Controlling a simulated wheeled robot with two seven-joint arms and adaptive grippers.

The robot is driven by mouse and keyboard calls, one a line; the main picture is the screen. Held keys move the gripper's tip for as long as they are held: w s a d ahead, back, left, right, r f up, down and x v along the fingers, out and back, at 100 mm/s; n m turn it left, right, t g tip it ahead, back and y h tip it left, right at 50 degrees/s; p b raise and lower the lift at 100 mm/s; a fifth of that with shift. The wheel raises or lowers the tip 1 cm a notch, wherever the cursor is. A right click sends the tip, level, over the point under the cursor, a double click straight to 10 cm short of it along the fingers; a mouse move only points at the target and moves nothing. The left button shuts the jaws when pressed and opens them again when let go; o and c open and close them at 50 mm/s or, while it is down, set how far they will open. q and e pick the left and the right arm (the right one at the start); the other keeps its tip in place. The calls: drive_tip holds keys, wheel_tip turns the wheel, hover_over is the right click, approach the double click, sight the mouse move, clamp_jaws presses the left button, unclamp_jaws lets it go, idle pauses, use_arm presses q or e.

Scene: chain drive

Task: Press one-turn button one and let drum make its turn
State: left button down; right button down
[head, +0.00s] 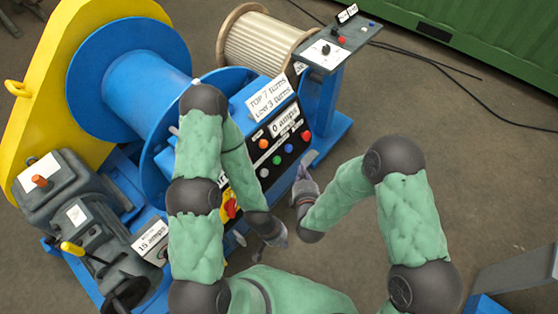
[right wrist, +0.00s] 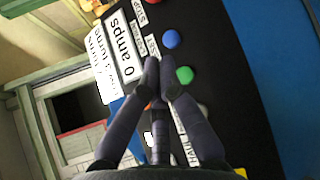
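The blue drum (head: 150,85) stands beside a yellow guard at the left of the head view; no turning can be told from one frame. The black control panel (head: 292,150) bears a "0 amps" display (head: 284,120) and several coloured buttons. The right wrist view shows its blue button (right wrist: 171,39) and green button (right wrist: 185,75). I cannot read which is one-turn button one. My right gripper (right wrist: 159,62) points at the panel, fingertips together near these two buttons; contact cannot be told. My left gripper (head: 277,240) hangs low beside the panel, its fingers unclear.
A red and yellow switch (head: 231,207) is lower on the panel, partly behind my left arm. A grey motor unit (head: 75,205) stands at the left. A wooden reel (head: 255,42) and a grey console (head: 338,50) stand behind. The floor at right is mostly clear, with black cables.

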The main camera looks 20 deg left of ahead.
sight(277, 160)
drive_tip(key=w+a+f+b, duration=0.2)
drive_tip(key=a+f, duration=0.1)
drive_tip(key=a, duration=0.4)
drive_tip(key=shift+w+f+b, duration=0.3)
drive_tip(key=shift+f+b, duration=0.1)
drive_tip(key=shift+a+f, duration=0.1)
drive_tip(key=shift+a, duration=0.1)
idle(1.1)
drive_tip(key=shift+w+a+f, duration=0.1)
drive_tip(key=shift+a, duration=0.15)
